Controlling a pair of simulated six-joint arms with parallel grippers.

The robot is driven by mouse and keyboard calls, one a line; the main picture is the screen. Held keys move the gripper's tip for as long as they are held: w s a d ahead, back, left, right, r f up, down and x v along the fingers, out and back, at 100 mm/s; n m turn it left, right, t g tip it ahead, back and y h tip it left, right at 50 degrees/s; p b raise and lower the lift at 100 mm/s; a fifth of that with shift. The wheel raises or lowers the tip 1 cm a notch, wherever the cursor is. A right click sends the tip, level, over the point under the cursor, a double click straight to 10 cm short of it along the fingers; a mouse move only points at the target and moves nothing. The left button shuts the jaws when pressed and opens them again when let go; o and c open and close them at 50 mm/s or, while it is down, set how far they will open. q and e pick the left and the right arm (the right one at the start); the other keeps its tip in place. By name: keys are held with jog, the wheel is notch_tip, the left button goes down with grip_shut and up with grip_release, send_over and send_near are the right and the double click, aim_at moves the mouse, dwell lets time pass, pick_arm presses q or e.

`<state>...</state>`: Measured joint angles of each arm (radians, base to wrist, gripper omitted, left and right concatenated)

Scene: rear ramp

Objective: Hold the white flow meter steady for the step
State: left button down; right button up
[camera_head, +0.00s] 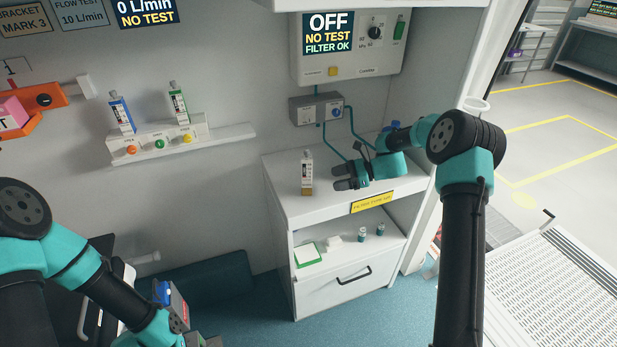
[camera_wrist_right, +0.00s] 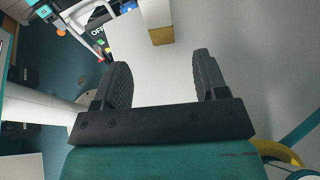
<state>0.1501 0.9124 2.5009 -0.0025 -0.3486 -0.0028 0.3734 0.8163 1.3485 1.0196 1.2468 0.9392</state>
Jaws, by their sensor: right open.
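The white flow meter (camera_head: 307,168) stands upright on the white cabinet top, with a tan block at its foot. In the right wrist view the meter (camera_wrist_right: 157,13) shows at the top, beyond the fingertips, its upper part cut off by the frame. My right gripper (camera_head: 341,177) is open, low over the cabinet top just to the right of the meter. Its two dark fingers stand apart in the wrist view (camera_wrist_right: 158,72) with nothing between them. My left arm comes in at the lower left; its fingers are not visible.
A grey box (camera_head: 316,109) with teal hoses hangs on the wall behind, below a panel (camera_head: 362,62) reading OFF, NO TEST, FILTER OK. Blue (camera_head: 121,113) and green (camera_head: 178,103) meters stand in a wall rack. The shelf (camera_head: 345,238) below holds small vials. The cabinet top left of the meter is clear.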

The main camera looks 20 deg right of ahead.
aim_at(310, 185)
jog(key=shift+a, duration=0.15)
jog(key=shift+x, duration=4.85)
jog(key=shift+f, duration=0.1)
